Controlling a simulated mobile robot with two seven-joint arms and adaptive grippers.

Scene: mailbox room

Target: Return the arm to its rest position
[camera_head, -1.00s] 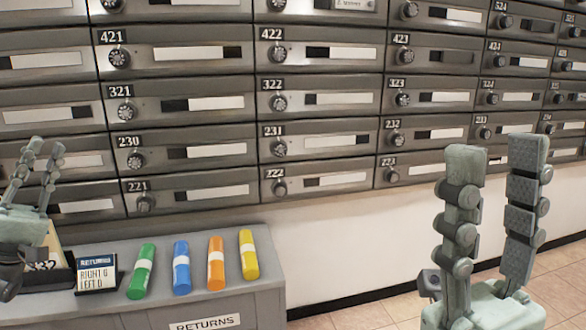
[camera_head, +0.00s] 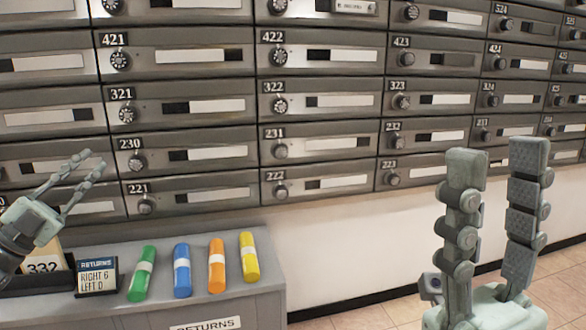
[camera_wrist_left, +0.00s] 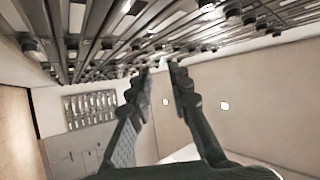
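My left gripper (camera_head: 84,182) is at the left edge of the head view, above the left end of the returns counter, in front of the lower mailboxes. Its fingers are apart and empty, pointing up and right. In the left wrist view its two fingers (camera_wrist_left: 158,75) are spread with nothing between them. My right gripper (camera_head: 496,150) stands upright at the right of the head view, fingers apart and nothing between them.
The wall of grey mailboxes (camera_head: 205,110) fills the back. The returns counter (camera_head: 262,296) holds green (camera_head: 142,274), blue (camera_head: 182,270), orange (camera_head: 216,264) and yellow (camera_head: 249,257) rolls, a RETURNS sign (camera_head: 97,277) and a 332 card (camera_head: 44,264). Open floor (camera_head: 370,310) lies right of the counter.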

